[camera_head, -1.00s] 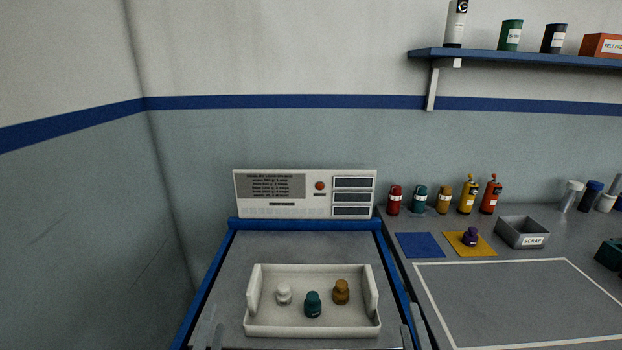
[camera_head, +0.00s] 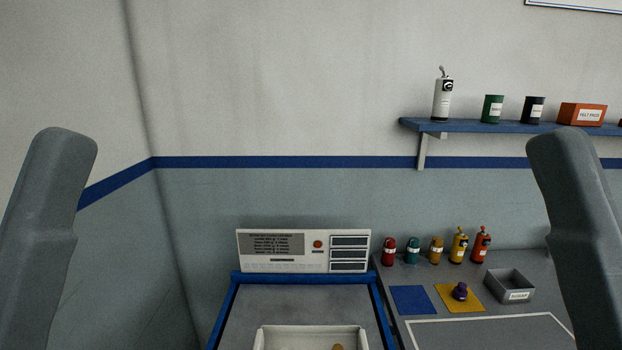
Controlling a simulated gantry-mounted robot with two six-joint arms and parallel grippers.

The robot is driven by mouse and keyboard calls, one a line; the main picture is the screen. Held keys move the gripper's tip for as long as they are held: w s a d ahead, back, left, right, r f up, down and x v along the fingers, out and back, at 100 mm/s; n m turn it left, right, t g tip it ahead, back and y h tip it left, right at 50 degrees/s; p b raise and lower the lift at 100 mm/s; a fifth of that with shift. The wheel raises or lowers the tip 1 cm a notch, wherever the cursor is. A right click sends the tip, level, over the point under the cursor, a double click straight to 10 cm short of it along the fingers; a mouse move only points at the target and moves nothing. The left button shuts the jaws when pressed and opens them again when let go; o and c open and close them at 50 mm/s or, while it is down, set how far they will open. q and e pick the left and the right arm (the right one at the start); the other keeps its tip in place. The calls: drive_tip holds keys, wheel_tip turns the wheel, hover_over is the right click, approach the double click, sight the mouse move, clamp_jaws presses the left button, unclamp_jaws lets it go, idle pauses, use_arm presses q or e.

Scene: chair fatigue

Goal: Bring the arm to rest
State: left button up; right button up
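My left arm (camera_head: 45,235) rises at the left edge of the head view, and my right arm (camera_head: 580,235) rises at the right edge. Both are grey links standing nearly upright. Neither gripper's fingers show in the picture. The white tray (camera_head: 311,330) is cut off by the bottom edge, with only its far part visible and the top of an amber item (camera_head: 338,347) inside. No contact between my arms and any object can be seen.
A control panel (camera_head: 303,251) stands behind the blue-framed bench. On the right bench are several coloured bottles (camera_head: 437,250), a blue mat (camera_head: 413,300), a yellow mat (camera_head: 471,306) with a purple item (camera_head: 460,291), and a scrap bin (camera_head: 509,284). A shelf (camera_head: 500,126) hangs above.

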use_arm(q)
drive_tip(key=w+a+f+n+t+y, duration=0.1)
drive_tip(key=w+a+f+n+y, duration=0.3)
drive_tip(key=n+y, duration=0.65)
use_arm(e)
drive_tip(key=w+d+f+m+t+h, duration=0.1)
drive_tip(key=w+d+f+m+h, duration=0.3)
drive_tip(key=m+h, duration=0.65)
use_arm(q)
wheel_tip(320, 180, up, 40)
drive_tip(key=m+p, duration=0.1)
drive_tip(key=p, duration=3.7)
use_arm(e)
wheel_tip(320, 180, up, 40)
drive_tip(key=n, duration=0.1)
use_arm(q)
wheel_tip(320, 180, down, 55)
drive_tip(key=b, duration=5.4)
drive_tip(key=shift+s+a+f+y+b, duration=0.15)
drive_tip(key=shift+s+a+y+b, duration=0.1)
drive_tip(key=shift+s+y+b, duration=0.15)
use_arm(e)
wheel_tip(320, 180, down, 55)
drive_tip(key=shift+s+d+f+h, duration=0.2)
drive_tip(key=shift+s+h, duration=0.1)
drive_tip(key=shift+h, duration=0.15)
use_arm(q)
drive_tip(key=shift+w, duration=0.1)
